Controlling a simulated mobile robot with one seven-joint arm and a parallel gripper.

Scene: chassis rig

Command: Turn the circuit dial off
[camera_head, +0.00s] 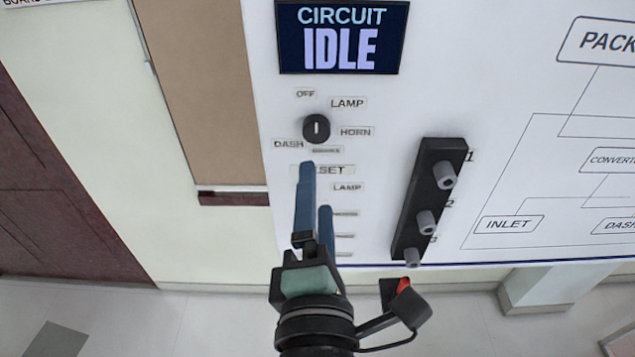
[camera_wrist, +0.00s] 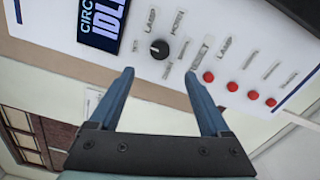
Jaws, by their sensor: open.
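The circuit dial (camera_head: 316,128) is a round black knob with a pale pointer line, on a white upright panel. Labels OFF, LAMP, HORN and DASH stand around it. The line looks near upright in the head view; I cannot tell exactly which label it marks. The dial also shows in the wrist view (camera_wrist: 160,49), ahead of the fingertips. My gripper (camera_head: 316,185) has two blue fingers, spread apart and empty, just below the dial in the head view. The gap between them shows in the wrist view (camera_wrist: 160,73). The fingers hide part of the lower labels.
A screen (camera_head: 341,38) above the dial reads CIRCUIT IDLE. A black block (camera_head: 430,198) with several grey knobs stands out from the panel at right. Several red buttons (camera_wrist: 231,86) sit beside the dial in the wrist view. A brown board (camera_head: 197,90) is at left.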

